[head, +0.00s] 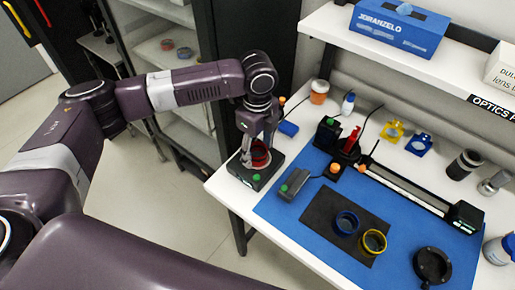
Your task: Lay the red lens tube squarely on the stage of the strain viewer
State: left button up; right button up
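The red lens tube (261,157) is at the left end of the bench, at the top of a small black device with green buttons (250,183), which looks like the strain viewer. My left gripper (257,152) points down over it, with its fingers on either side of the tube. Whether the fingers press on the tube or stand just clear of it is too small to tell. The fingers partly hide the tube and the stage, so I cannot tell if the tube rests flat. My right gripper is out of view.
A blue mat (310,235) bears a dark pad (318,213) with a blue ring (346,223) and a yellow ring (373,242). A black rail instrument (405,187) stands behind. An orange-capped jar (319,91) and a blue-capped bottle (348,103) stand near the wall. A shelf hangs above.

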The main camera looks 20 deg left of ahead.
aim_at(257, 153)
pick_arm(q)
notch_tip(257, 153, up, 12)
jog(key=b, duration=0.3)
jog(key=shift+r, duration=0.2)
jog(key=shift+f, duration=0.1)
dwell(0.5)
